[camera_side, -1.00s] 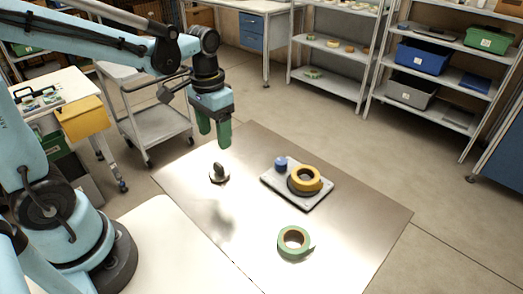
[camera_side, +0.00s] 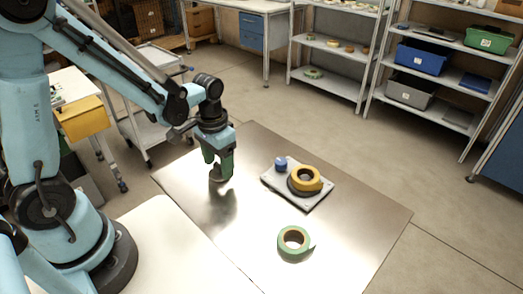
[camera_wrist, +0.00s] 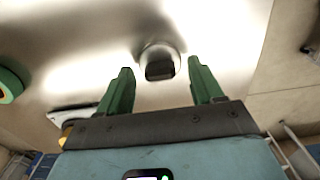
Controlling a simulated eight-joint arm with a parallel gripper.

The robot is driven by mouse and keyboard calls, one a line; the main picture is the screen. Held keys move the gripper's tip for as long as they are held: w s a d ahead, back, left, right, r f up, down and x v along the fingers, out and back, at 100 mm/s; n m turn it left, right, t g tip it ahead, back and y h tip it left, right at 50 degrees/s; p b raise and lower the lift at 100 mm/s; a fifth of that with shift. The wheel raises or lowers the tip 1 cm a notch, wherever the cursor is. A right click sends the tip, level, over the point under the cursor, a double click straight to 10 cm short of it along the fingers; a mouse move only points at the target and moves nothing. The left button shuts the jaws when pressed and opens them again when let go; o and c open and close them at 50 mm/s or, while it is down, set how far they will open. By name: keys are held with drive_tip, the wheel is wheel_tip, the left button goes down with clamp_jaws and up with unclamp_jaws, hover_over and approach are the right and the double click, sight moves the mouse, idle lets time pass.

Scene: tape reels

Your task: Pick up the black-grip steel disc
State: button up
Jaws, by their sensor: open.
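The black-grip steel disc (camera_wrist: 158,52) stands on the steel table in the wrist view, with its black grip (camera_wrist: 159,70) on top. It lies between and just beyond the two green fingertips of my gripper (camera_wrist: 164,72). In the side view my gripper (camera_side: 221,176) points down over the disc, and its fingers mostly hide the disc. A sliver of the disc (camera_side: 214,179) shows beside the fingers. My gripper is open, and nothing is held between its fingers.
On the metal table (camera_side: 350,240), a grey tray (camera_side: 316,203) to the right bears a yellow tape reel (camera_side: 306,170), a dark ring under it and a blue knob (camera_side: 281,163). A green tape reel (camera_side: 281,246) lies nearer the front. The table between them is bare.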

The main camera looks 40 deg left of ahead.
drive_tip(key=shift+f, duration=0.2)
drive_tip(key=shift+c, duration=0.3)
clamp_jaws()
drive_tip(key=shift+r, duration=0.1)
